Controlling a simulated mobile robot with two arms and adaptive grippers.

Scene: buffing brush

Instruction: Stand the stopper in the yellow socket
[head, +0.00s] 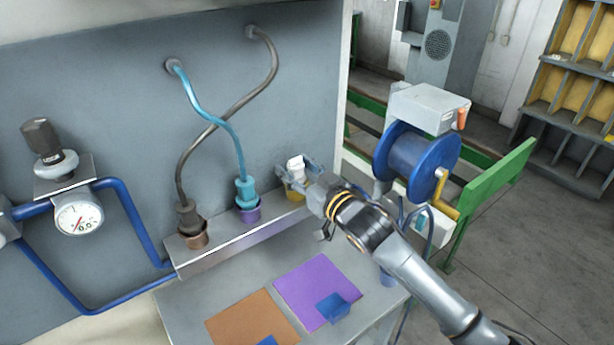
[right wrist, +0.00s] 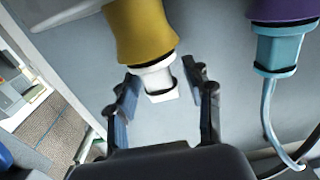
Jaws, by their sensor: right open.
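The white stopper (head: 296,166) stands upright in the yellow socket (head: 296,193) at the right end of the grey ledge. In the right wrist view, seen upside down, the white stopper (right wrist: 157,84) is seated in the mouth of the yellow socket (right wrist: 142,32). My right gripper (head: 299,173) is at the stopper. In the wrist view my right gripper (right wrist: 165,82) is open, with one finger on each side of the stopper and gaps between. Part of the socket is hidden behind the gripper in the head view. My left gripper is not in view.
A teal plug (head: 246,192) sits in a purple socket (head: 250,214); a dark plug (head: 187,218) sits in a brown socket (head: 196,238). Their cables cross. Purple (head: 310,280) and brown (head: 240,322) mats lie below. A blue reel (head: 410,160) stands right, near my arm.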

